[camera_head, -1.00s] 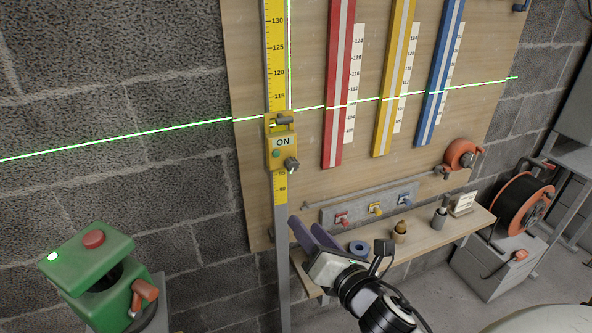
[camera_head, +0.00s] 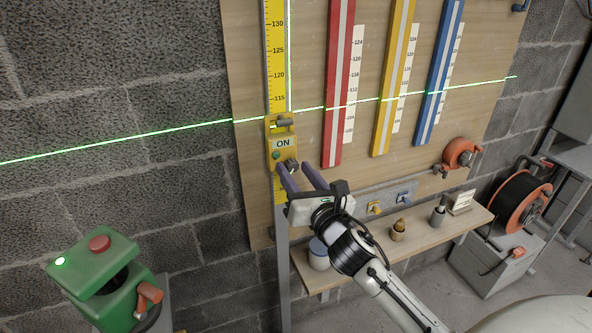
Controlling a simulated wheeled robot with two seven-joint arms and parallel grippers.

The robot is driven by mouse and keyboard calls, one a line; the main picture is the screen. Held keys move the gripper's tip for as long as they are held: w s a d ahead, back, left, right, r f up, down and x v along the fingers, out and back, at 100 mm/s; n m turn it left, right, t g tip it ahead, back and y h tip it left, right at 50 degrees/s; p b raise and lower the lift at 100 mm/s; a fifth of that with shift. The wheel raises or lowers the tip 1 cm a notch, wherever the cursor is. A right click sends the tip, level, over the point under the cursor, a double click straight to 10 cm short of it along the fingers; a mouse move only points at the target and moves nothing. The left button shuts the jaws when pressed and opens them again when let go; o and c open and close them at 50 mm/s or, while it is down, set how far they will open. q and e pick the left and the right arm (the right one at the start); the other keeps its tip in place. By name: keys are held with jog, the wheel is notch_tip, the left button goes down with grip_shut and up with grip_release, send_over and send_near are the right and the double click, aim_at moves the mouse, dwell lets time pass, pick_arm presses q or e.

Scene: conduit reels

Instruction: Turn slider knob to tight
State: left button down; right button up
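The yellow slider (camera_head: 281,151) with an "ON" label sits on the yellow vertical scale rail (camera_head: 278,60). Its small dark grey knob (camera_head: 293,165) sticks out at the slider's lower right. My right gripper (camera_head: 297,168) is just below and around the knob's level, its two purple fingers spread apart and pointing up at it. The knob shows near the left finger's tip; I cannot tell whether they touch. My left gripper is not in view.
Red (camera_head: 338,80), yellow (camera_head: 395,75) and blue (camera_head: 439,75) bars hang on the wooden board. A green laser line crosses it. A shelf (camera_head: 440,243) with small items lies below my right arm. A green machine (camera_head: 98,265) stands at lower left.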

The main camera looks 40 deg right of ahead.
jog(key=shift+w, duration=0.2)
grip_shut()
